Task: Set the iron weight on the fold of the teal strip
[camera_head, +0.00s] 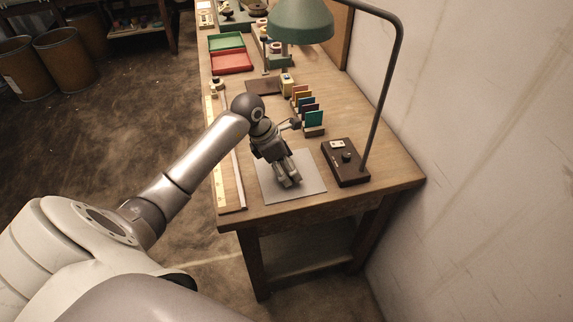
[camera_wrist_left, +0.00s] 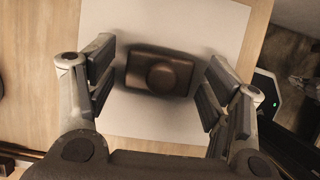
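A dark iron weight (camera_wrist_left: 160,72), a block with a round knob on top, sits over the pale grey sheet (camera_head: 308,186) in the left wrist view. The sheet also shows in that view (camera_wrist_left: 215,30). My left gripper (camera_head: 288,181) points down over the sheet. Its fingers stand on either side of the weight, with a gap at each side. In the head view the gripper hides the weight. A teal piece (camera_head: 314,118) stands upright at the near end of a row of coloured pieces; I cannot make out a fold.
A dark control box (camera_head: 345,162) with the lamp's post stands right of the sheet. A long yellow rule (camera_head: 216,150) lies along the left edge. Red (camera_head: 231,62) and green (camera_head: 226,41) trays are farther back. A green lamp shade (camera_head: 300,20) overhangs the bench.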

